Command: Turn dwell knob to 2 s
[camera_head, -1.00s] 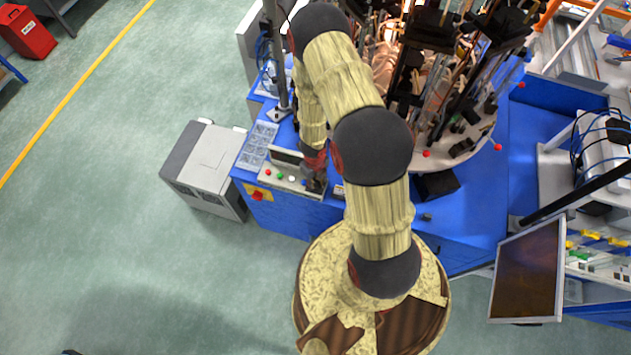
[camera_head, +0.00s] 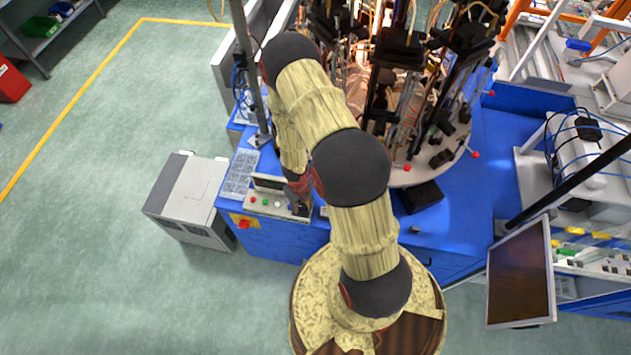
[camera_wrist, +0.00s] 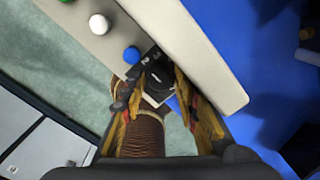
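The dwell knob (camera_wrist: 158,80) is black with a pale pointer line, at the end of a cream control panel (camera_wrist: 205,55) in the wrist view. Light digits show on a dark scale beside it; the exact setting is not clear. My gripper (camera_wrist: 154,90) is over the knob, its two fingers apart on either side of it. A gap seems to show, and I cannot tell whether either finger touches.
A blue button (camera_wrist: 132,55) and a white button (camera_wrist: 99,24) are close to the knob. A dark display (camera_head: 270,183) stands behind the panel. A rotary carousel (camera_head: 425,165) is to the right. A grey cabinet (camera_head: 187,195) stands left; the floor beyond is clear.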

